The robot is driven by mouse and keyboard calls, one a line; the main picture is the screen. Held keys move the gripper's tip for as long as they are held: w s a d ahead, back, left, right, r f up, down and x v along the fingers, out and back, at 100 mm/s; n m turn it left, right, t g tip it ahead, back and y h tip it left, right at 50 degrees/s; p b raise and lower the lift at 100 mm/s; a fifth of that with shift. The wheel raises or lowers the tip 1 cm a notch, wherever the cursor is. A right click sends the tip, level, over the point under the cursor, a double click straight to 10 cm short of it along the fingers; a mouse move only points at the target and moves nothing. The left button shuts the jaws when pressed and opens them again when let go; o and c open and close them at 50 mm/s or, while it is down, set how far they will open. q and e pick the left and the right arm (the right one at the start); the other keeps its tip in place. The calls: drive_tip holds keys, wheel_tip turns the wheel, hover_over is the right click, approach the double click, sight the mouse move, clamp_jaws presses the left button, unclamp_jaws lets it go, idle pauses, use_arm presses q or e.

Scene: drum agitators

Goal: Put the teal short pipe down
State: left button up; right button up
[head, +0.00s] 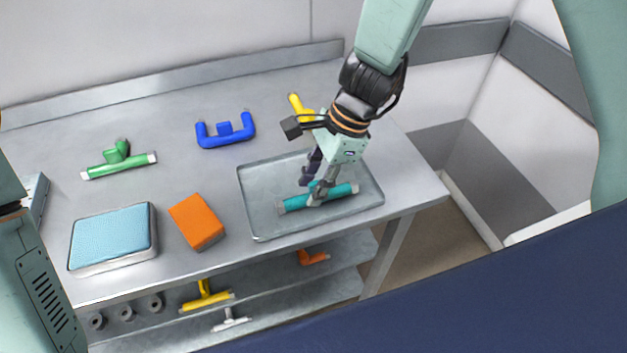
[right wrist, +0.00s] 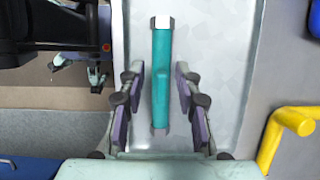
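The teal short pipe (head: 294,204) lies in the shallow metal tray (head: 262,185) at the right end of the table. My right gripper (head: 318,190) is over the pipe's middle and points down. In the right wrist view the teal pipe (right wrist: 161,80) lies lengthwise between the two fingers of my right gripper (right wrist: 159,85). A gap shows on each side, so the fingers are open and apart from the pipe. The head view hides part of the pipe behind the fingers. My left gripper is out of view; only part of its arm shows at the left edge.
A yellow pipe (head: 297,105) stands close behind the right gripper. A blue pipe (head: 225,131), a green pipe (head: 118,160), an orange block (head: 197,222) and a light-blue-topped box (head: 112,238) lie farther left. Lower shelves hold more pipe pieces, including a yellow one (head: 206,297).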

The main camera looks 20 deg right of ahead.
drive_tip(key=shift+w+d+r, duration=0.1)
drive_tip(key=shift+d, duration=0.25)
drive_tip(key=v, duration=0.2)
drive_tip(key=p+v, duration=0.1)
drive_tip(key=v, duration=0.1)
drive_tip(key=p+v, duration=0.1)
drive_tip(key=v, duration=0.1)
drive_tip(key=shift+a+r, duration=0.15)
drive_tip(key=shift+a, duration=0.2)
wheel_tip(320, 180, up, 4)
drive_tip(key=p, duration=0.1)
hover_over(337, 188)
drive_tip(key=shift+r, duration=0.6)
drive_tip(key=shift+d, duration=0.1)
